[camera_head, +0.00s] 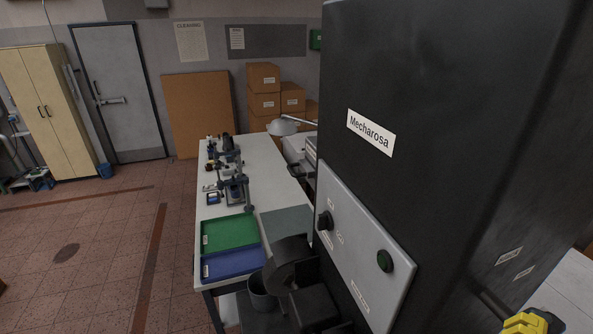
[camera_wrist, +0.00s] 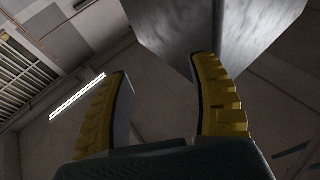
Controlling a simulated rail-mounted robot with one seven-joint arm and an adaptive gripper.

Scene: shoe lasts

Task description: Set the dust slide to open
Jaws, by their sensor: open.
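A tall black machine cabinet (camera_head: 430,90) labelled "Mecharosa" fills the right of the head view. I cannot pick out the dust slide for certain in either view. My gripper shows only as yellow finger parts (camera_head: 527,322) at the bottom right edge of the head view, right of the cabinet. In the wrist view my gripper (camera_wrist: 162,72) is open and empty, facing the ceiling, with a grey metal box-like body (camera_wrist: 225,30) beyond the fingers.
A dark wheel-like part (camera_head: 290,262) and a bin (camera_head: 262,292) are below the panel. A white workbench (camera_head: 275,160) left of the cabinet holds a green tray (camera_head: 230,235), a blue tray (camera_head: 232,264) and tools. A pale surface (camera_head: 570,285) lies right of the cabinet. Open floor is left.

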